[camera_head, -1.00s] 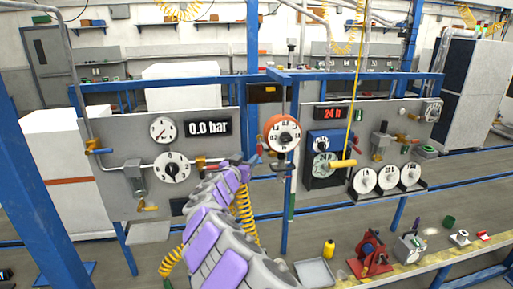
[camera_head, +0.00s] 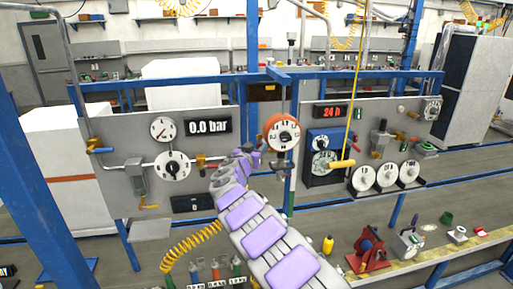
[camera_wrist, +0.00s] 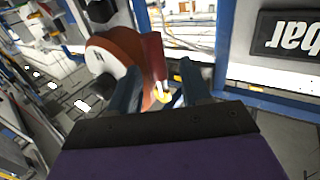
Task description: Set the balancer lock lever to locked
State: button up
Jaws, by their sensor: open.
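The orange balancer (camera_head: 281,133) with its white dial hangs from the blue frame in the head view. My gripper (camera_head: 258,150) is at its left side, and my arm hides part of the area below. In the wrist view the balancer's orange-red body (camera_wrist: 106,48) is at the upper left. A red lever (camera_wrist: 152,58) with a pale, yellow-ended lower part shows in the gap between the two dark fingers of my gripper (camera_wrist: 163,84). The fingers are apart, with gaps visible beside the lever. I cannot tell how deep the lever sits between them.
A grey panel with gauges and a "0.0 bar" display (camera_head: 209,126) is left of the balancer. A blue post (camera_wrist: 222,42) is close right in the wrist view.

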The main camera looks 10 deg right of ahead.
grip_shut()
dwell(0.5)
